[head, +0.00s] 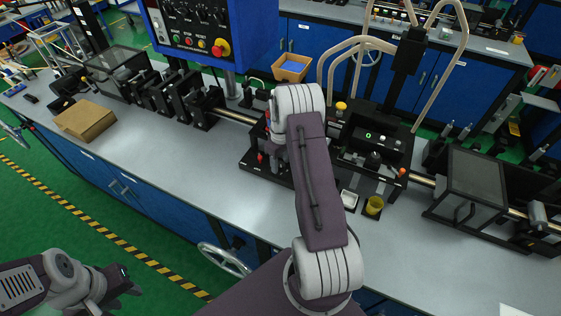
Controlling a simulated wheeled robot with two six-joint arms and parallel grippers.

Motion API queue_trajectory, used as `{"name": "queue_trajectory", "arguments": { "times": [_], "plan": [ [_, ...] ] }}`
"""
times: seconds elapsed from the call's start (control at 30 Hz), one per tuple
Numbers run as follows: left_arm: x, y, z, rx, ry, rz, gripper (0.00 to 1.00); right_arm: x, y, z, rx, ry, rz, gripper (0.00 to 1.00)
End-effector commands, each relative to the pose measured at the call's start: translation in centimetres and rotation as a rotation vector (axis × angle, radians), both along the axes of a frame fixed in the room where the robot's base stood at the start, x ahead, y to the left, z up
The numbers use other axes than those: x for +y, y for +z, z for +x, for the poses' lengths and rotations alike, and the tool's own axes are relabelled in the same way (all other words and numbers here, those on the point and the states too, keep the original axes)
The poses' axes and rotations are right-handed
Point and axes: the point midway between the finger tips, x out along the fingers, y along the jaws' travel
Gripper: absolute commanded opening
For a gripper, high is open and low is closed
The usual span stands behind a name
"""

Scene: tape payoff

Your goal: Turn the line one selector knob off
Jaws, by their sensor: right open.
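A blue control box (240,45) hangs at the top, left of centre. Its face has a row of small dark knobs (200,14), cut by the top edge. Below them are small round buttons and a red emergency button on yellow (221,48). The knob labels are too small to read, so I cannot tell which is line one. My right arm rises through the middle, in front of the bench. My left gripper (122,284) is at lower left, over the floor, well away from the box. Its jaw gap is unclear.
The grey bench (190,165) carries black tape-line machines, a black unit with a green display (376,138) and bent pale tubes (335,60).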

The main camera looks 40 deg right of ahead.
Motion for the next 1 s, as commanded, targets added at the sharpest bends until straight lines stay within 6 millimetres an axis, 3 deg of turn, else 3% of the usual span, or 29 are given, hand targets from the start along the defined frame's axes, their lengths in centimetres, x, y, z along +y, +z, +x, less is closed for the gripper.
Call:
{"name": "queue_trajectory", "arguments": {
  "times": [0.03,0.2,0.23,0.67,1.0],
  "plan": [
    [0.0,-0.01,0.0,0.0,0.0,0.0,0.36,0.0,0.01,0.0,0.0,0.0,0.0,0.5],
    [0.0,-0.01,0.0,0.0,0.0,0.0,0.36,0.0,0.03,-0.01,0.0,0.0,0.0,0.03],
    [0.0,-0.01,0.0,0.0,0.0,0.0,0.36,0.0,0.03,-0.01,0.0,0.0,0.0,0.0],
    [0.0,0.04,0.0,0.0,0.0,0.0,0.36,-0.02,0.07,-0.05,0.002,-0.09,0.0,0.0],
    [0.0,0.12,0.0,0.0,0.0,0.0,0.36,-0.03,0.09,-0.04,0.001,-0.378,-0.001,0.0]
  ]
}}
